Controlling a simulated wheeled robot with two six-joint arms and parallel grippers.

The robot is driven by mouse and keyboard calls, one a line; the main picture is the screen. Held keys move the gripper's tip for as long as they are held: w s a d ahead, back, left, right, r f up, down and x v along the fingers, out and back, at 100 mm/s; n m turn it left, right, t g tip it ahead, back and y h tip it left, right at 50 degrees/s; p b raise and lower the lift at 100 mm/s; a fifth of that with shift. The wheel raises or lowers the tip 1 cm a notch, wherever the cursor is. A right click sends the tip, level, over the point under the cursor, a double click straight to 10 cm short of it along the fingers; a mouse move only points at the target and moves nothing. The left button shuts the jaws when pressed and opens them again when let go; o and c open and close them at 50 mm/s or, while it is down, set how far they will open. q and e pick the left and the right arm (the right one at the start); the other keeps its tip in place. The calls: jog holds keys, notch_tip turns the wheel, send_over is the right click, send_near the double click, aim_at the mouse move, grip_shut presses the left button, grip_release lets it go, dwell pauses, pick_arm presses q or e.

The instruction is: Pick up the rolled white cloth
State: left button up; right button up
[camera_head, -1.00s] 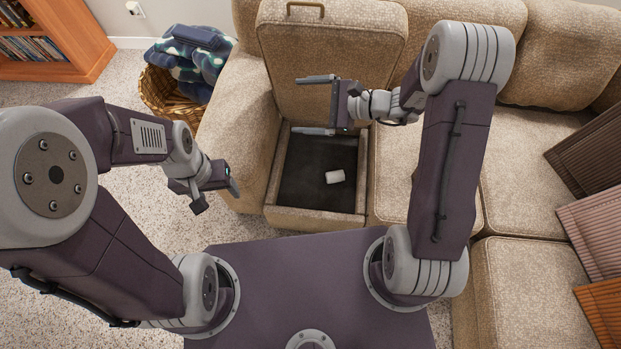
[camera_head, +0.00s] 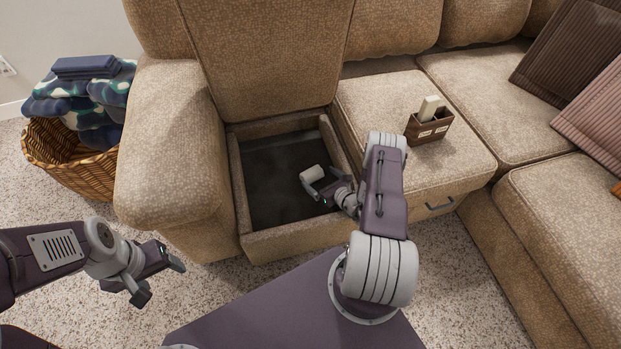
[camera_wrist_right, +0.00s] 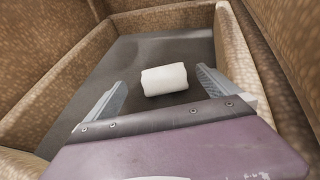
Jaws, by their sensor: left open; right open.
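The rolled white cloth (camera_head: 312,173) lies on the dark floor of the open sofa storage compartment (camera_head: 243,213), near its right side. My right gripper (camera_head: 318,188) is inside the compartment, open, close to the cloth. In the right wrist view the cloth (camera_wrist_right: 164,80) lies ahead, between the lines of the two spread fingers (camera_wrist_right: 160,92), and neither finger appears to touch it. My left gripper (camera_head: 160,283) is open and empty over the carpet at the lower left, away from the sofa.
The compartment's padded walls surround my right gripper, and the raised seat lid (camera_head: 265,60) stands behind. A wooden caddy (camera_head: 428,127) sits on the seat to the right. A wicker basket (camera_head: 75,165) with blankets stands left of the sofa arm (camera_head: 170,150).

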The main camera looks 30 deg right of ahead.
aim_at(313, 173)
jog(key=shift+w+a+f+b, duration=0.1)
jog(key=shift+w+f+b, duration=0.35)
jog(key=shift+w+f, duration=0.3)
jog(key=shift+w+r, duration=0.15)
jog(key=shift+w, duration=0.15)
jog(key=b+x, duration=0.4)
jog(key=shift+w+f, duration=0.2)
jog(key=shift+f, duration=0.25)
jog(key=shift+w, duration=0.25)
pick_arm(q)
notch_tip(313, 173, down, 6)
jog(key=shift+r, duration=0.1)
pick_arm(e)
jog(key=shift+r, duration=0.15)
jog(key=c, duration=1.4)
